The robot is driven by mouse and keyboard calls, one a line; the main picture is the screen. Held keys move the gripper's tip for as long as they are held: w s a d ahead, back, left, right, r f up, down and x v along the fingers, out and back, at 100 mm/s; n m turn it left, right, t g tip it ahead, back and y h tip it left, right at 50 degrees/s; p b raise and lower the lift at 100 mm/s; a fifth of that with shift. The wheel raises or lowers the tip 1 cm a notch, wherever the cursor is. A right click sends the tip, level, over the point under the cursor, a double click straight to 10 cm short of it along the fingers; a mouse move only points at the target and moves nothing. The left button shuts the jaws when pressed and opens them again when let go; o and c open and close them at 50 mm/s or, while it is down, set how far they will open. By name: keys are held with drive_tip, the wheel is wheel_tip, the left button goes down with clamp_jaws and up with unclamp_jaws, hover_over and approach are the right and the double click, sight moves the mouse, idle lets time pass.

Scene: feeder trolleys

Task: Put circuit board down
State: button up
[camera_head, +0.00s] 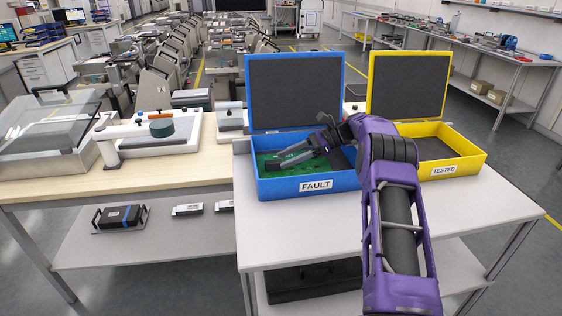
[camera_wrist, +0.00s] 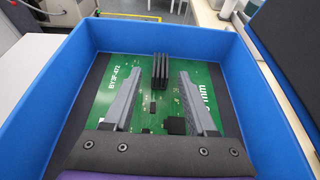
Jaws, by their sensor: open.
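A green circuit board (camera_wrist: 148,118) lies flat on the dark floor of the blue FAULT box. It has white lettering and a black finned block (camera_wrist: 160,72). The blue box (camera_head: 311,187) stands open on the grey table, its lid upright behind. My gripper (camera_head: 275,155) is inside this box, its two fingers (camera_wrist: 160,70) spread above the board. Nothing is between the fingers in its grip. In the head view the board (camera_head: 267,167) shows only in part, behind the front wall and my gripper. I cannot tell whether the fingertips touch it.
A yellow TESTED box (camera_head: 472,162) stands open to the right, its visible floor empty. My purple arm passes in front of both boxes. A wooden bench (camera_head: 60,186) with a white fixture (camera_head: 155,143) is on the left. The grey table's front (camera_head: 310,235) is clear.

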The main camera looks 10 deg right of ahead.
sight(302, 166)
drive_tip(key=shift+v, duration=2.55)
drive_tip(key=shift+a, duration=0.1)
